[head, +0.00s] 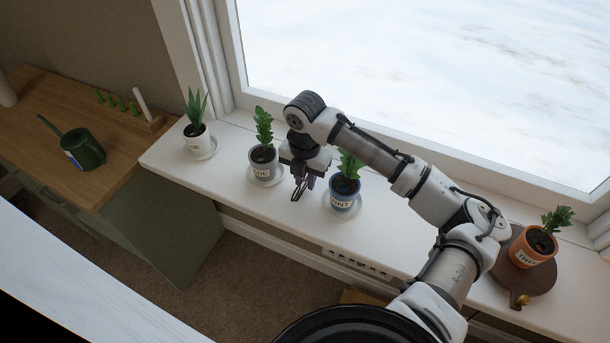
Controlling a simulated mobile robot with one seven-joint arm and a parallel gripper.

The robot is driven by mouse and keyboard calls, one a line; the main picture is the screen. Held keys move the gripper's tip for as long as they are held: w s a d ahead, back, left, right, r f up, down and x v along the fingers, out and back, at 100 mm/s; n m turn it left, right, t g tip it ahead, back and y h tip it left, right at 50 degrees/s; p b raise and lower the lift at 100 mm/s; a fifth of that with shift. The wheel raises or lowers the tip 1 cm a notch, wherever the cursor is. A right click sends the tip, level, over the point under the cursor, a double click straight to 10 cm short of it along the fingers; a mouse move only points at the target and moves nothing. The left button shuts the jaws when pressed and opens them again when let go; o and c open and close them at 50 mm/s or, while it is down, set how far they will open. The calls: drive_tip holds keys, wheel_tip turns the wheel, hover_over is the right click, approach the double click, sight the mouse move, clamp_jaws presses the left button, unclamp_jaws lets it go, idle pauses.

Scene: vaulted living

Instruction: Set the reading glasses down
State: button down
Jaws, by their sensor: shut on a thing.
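My gripper (303,179) points down over the white windowsill (230,192), between a grey pot and a blue pot. It is shut on a small dark, thin-framed thing, which I take to be the reading glasses (297,194). They hang at the fingertips, close above the sill. I cannot tell whether they touch it. Much of their shape is too small to make out or hidden by the fingers.
The grey pot (263,159) stands left of my gripper, and the blue pot (344,191) close on its right. A white pot (197,142) stands further left. An orange pot (533,249) stands on a round brown board at right. A green watering can (84,149) sits on the wooden counter (103,185).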

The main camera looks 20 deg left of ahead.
drive_tip(key=shift+f, duration=0.1)
drive_tip(key=c, duration=1.3)
unclamp_jaws()
drive_tip(key=shift+o, duration=0.2)
